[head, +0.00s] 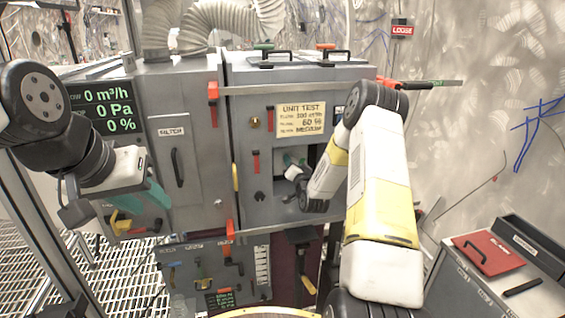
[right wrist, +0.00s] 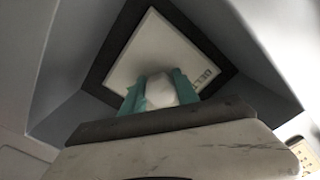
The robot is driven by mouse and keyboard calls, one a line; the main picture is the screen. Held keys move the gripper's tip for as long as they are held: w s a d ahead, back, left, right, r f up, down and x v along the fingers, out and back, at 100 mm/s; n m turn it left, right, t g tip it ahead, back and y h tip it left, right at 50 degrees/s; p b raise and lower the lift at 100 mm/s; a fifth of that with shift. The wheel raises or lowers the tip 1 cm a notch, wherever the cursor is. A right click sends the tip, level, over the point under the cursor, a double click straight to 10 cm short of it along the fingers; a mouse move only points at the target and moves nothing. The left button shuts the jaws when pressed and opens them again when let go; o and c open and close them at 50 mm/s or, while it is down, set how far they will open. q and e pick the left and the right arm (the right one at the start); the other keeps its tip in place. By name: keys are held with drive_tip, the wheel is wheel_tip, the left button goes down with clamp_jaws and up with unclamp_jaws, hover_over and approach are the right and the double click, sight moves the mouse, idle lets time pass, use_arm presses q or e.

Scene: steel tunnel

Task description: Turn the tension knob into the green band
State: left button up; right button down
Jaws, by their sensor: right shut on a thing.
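My right gripper (right wrist: 160,92) is shut on a white rounded knob (right wrist: 160,88), one teal finger on each side of it. Behind the knob is a white plate (right wrist: 150,50) with a dark border and partly readable lettering. The knob's pointer and any green band are not visible. In the head view my right gripper (head: 292,161) is inside the recess of the grey cabinet, and the knob is hidden there. My left gripper (head: 148,194) hangs in front of the left cabinet, with its teal fingers apart and empty.
The grey cabinet (head: 210,110) carries a filter door, red latches and a paper test card (head: 300,117). A display (head: 105,108) reads 0 m³/h, 0 Pa, 0 %. A bench with a red lid (head: 488,252) stands at right. Recess walls surround my right gripper closely.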

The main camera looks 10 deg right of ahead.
drive_tip(key=shift+m, duration=1.6)
drive_tip(key=c, duration=0.9)
unclamp_jaws()
drive_tip(key=s, duration=0.8)
drive_tip(key=shift+d, duration=0.15)
